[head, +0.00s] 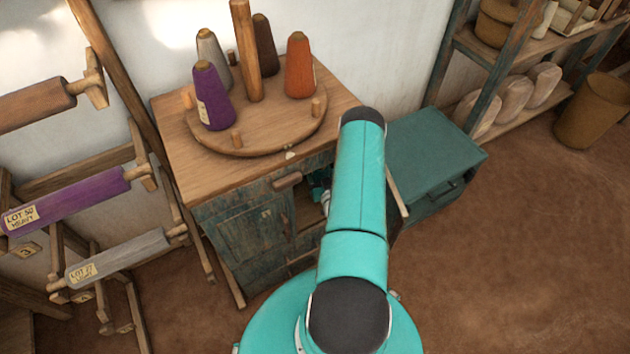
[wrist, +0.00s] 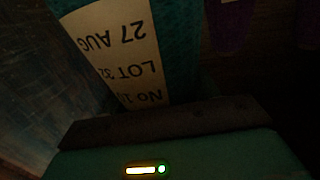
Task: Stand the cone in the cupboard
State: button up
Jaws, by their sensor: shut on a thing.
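A teal yarn cone (wrist: 180,40) with a pale label reading 27 AUG and LOT 32 fills the upper middle of the wrist view. My gripper (wrist: 165,122) is shut on it; the dark finger edge crosses just below the label. The cupboard (head: 245,228) is the worn blue-green cabinet under the wooden top in the head view. My arm reaches down to its open part, and the dark surroundings in the wrist view suggest the cone is inside. My arm hides most of the opening. I cannot tell whether the cone's base touches a shelf.
A dim purple thing (wrist: 232,16) is near the cone in the wrist view. Purple (head: 213,98), grey, brown and orange (head: 299,66) cones stand on the round pegged board. A teal chest (head: 425,150) stands right of the cupboard.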

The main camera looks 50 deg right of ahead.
jog(key=shift+f, duration=2.05)
jog(key=shift+f, duration=0.1)
jog(key=o, duration=1.1)
jog(key=shift+s+a, duration=0.15)
jog(key=shift+s, duration=0.1)
jog(key=v, duration=1.1)
jog(key=shift+s, duration=0.2)
jog(key=shift+a, duration=0.1)
